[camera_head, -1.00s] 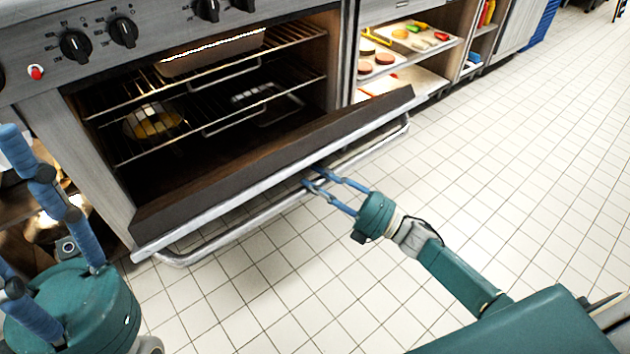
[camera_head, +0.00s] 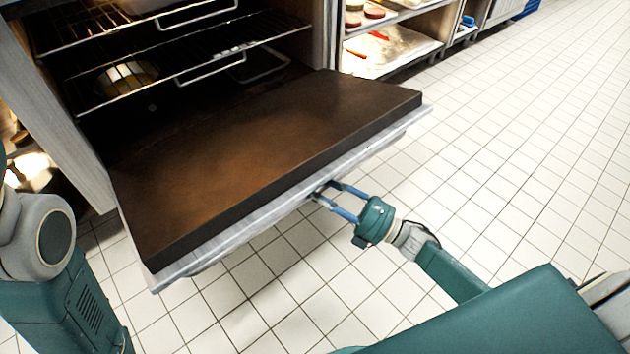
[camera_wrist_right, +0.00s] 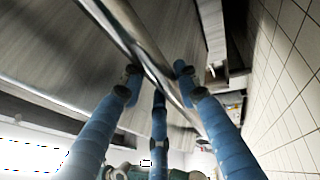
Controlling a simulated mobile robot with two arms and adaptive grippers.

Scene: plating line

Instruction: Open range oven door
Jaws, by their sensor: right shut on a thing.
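The oven door (camera_head: 270,150) is swung down and out, its brown inner face turned up, close to level. My right gripper (camera_head: 325,192) is at the door's outer edge, on the oven door handle. In the right wrist view the shiny handle bar (camera_wrist_right: 150,58) runs between the blue fingers (camera_wrist_right: 158,80), which are shut on it. In the head view the handle is mostly hidden under the door edge. My left arm shows at the lower left of the head view, but its gripper is out of frame.
Inside the oven are wire racks (camera_head: 190,75) and a round pan (camera_head: 128,78). To the right stands an open shelf with a tray (camera_head: 395,48) and food. The tiled floor (camera_head: 520,160) right of the door is clear.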

